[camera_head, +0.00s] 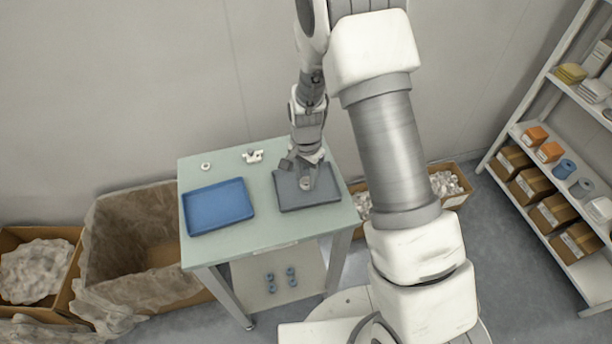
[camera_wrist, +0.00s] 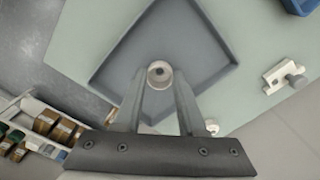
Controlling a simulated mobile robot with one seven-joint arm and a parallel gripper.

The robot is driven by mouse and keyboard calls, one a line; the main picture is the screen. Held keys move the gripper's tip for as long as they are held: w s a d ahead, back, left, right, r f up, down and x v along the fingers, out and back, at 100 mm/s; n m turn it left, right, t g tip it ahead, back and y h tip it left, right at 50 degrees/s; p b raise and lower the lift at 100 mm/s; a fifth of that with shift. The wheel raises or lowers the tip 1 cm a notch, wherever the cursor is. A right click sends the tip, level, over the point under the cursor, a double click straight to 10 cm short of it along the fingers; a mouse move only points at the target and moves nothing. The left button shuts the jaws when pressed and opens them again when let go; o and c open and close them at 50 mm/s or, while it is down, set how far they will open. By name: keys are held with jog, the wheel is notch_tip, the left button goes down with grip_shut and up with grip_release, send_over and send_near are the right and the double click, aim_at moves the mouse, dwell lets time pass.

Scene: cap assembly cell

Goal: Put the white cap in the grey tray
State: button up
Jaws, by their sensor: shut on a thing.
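The grey tray (camera_head: 323,200) lies on the right part of the table, and in the wrist view it is the dark grey tray (camera_wrist: 190,35) under the fingers. My gripper (camera_head: 305,178) points down over the tray's left half. In the wrist view my gripper (camera_wrist: 160,82) is shut on a small, round, whitish cap (camera_wrist: 159,70) with a dark hole in its middle. The held cap (camera_head: 305,185) also shows in the head view, within the tray's outline. I cannot tell whether it touches the tray floor.
A blue tray (camera_head: 217,206) lies left on the pale green table (camera_head: 262,226). A white ring-shaped part (camera_head: 206,166) and a white fitting (camera_head: 253,156) stand along the back edge. A shelf rack (camera_head: 545,185) stands right; an open carton (camera_head: 130,240) stands left.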

jog(key=shift+f, duration=0.2)
jog(key=o, duration=0.8)
jog(key=shift+r, duration=0.1)
jog(key=shift+r, duration=0.1)
notch_tip(320, 180, up, 13)
notch_tip(320, 180, up, 14)
jog(key=n+t, duration=0.2)
jog(key=n, duration=0.2)
send_over(306, 182)
jog(key=s+d, duration=0.5)
jog(key=s, duration=0.3)
jog(key=s+d+r+n+t, duration=0.1)
jog(key=s+d+r+n, duration=0.1)
jog(key=s, duration=0.4)
jog(key=s+d+r+n+t, duration=0.2)
jog(key=s+r, duration=0.2)
jog(key=s, duration=0.3)
jog(key=shift+s+d+t, duration=0.2)
jog(key=shift+d+t, duration=0.05)
jog(key=shift+t, duration=0.05)
